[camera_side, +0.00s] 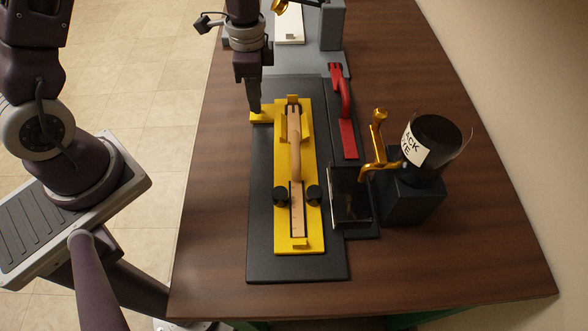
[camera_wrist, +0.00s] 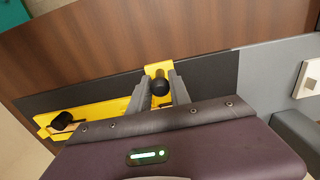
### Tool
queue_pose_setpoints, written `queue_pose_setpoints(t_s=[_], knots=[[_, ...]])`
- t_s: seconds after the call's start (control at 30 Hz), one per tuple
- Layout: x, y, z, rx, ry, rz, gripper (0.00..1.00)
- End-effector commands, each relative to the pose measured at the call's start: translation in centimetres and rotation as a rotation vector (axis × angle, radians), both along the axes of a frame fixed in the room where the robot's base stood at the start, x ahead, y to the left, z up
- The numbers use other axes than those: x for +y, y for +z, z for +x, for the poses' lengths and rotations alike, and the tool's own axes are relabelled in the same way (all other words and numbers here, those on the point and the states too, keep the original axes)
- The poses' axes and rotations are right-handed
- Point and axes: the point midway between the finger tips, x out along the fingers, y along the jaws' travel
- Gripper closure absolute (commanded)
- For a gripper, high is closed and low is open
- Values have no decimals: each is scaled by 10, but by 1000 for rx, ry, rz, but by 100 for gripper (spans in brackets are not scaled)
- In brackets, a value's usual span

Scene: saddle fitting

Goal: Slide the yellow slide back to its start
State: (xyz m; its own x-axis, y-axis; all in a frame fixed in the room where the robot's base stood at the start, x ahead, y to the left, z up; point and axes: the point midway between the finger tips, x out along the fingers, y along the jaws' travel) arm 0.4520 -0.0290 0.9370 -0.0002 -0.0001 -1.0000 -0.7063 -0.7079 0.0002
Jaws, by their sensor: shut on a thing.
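The yellow slide (camera_side: 307,222) is a long yellow piece lying on a black base plate (camera_side: 262,200). A tan wooden strip with a rounded handle-like part (camera_side: 295,150) lies along its middle. A yellow tab (camera_side: 265,116) sticks out to the left near its far end. My gripper (camera_side: 255,112) points down over this tab. In the wrist view, my gripper (camera_wrist: 165,88) has its grey fingers on either side of a round black knob (camera_wrist: 160,87) on the yellow tab and is shut on it. The fingers hide the knob in the side view.
Two black knobs (camera_side: 280,194) flank the strip near the slide's near half. To the right are a red-handled tool (camera_side: 344,110), a dark glossy block (camera_side: 350,195), a gold lever (camera_side: 377,150) and a black cup (camera_side: 437,140) on a dark block. Wooden table (camera_side: 210,240) is clear at front left.

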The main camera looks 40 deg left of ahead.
Motion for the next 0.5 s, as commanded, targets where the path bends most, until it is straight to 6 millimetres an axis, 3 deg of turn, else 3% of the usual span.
queue_pose_setpoints(t_s=[0.5], knots=[[22, -1, 22, -3, 0, 0, 96]])
